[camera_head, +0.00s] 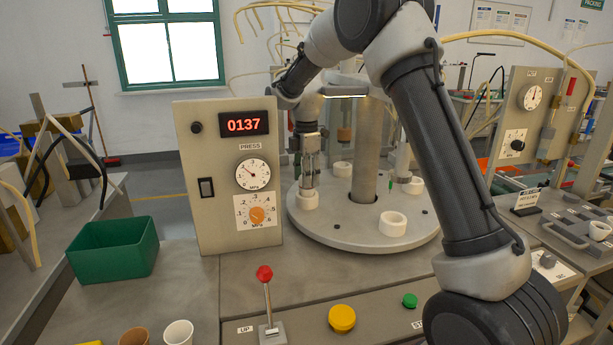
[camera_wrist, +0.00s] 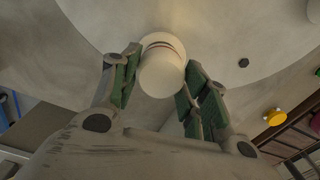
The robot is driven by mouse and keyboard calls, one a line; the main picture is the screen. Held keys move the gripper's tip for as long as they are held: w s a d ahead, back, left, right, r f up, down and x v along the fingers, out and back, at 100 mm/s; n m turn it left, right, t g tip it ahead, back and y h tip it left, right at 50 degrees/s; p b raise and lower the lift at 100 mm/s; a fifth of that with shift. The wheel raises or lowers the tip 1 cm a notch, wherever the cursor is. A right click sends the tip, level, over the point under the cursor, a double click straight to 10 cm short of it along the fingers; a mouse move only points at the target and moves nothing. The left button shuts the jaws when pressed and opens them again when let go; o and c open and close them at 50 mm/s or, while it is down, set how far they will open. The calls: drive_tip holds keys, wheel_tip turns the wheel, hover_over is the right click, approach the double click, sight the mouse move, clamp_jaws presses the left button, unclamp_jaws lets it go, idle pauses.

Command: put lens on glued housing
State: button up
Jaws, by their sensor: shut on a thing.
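My gripper (camera_head: 310,172) points down over the left part of the round turntable (camera_head: 345,236). In the wrist view my gripper (camera_wrist: 162,60) has its green-padded fingers on either side of a white, rounded lens (camera_wrist: 160,75) and is shut on it. Just beyond the lens shows a pale ring with a thin reddish line, seemingly the glued housing (camera_wrist: 163,40). In the head view a white housing (camera_head: 308,200) stands on the turntable right below the fingers. The lens is hidden there by the fingers. I cannot tell whether lens and housing touch.
Other white rings stand on the turntable, one in front (camera_head: 393,224) and one at the right (camera_head: 413,186). A press panel (camera_head: 226,180) reading 0137 stands left of my gripper. In front are a red-knobbed lever (camera_head: 266,290) and a yellow button (camera_head: 342,318). A green bin (camera_head: 113,248) sits left.

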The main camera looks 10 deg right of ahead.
drive_tip(key=shift+f, duration=0.1)
idle(0.3)
drive_tip(key=o, duration=0.8)
drive_tip(key=shift+c, duration=0.2)
drive_tip(key=o, duration=0.4)
drive_tip(key=shift+r, duration=4)
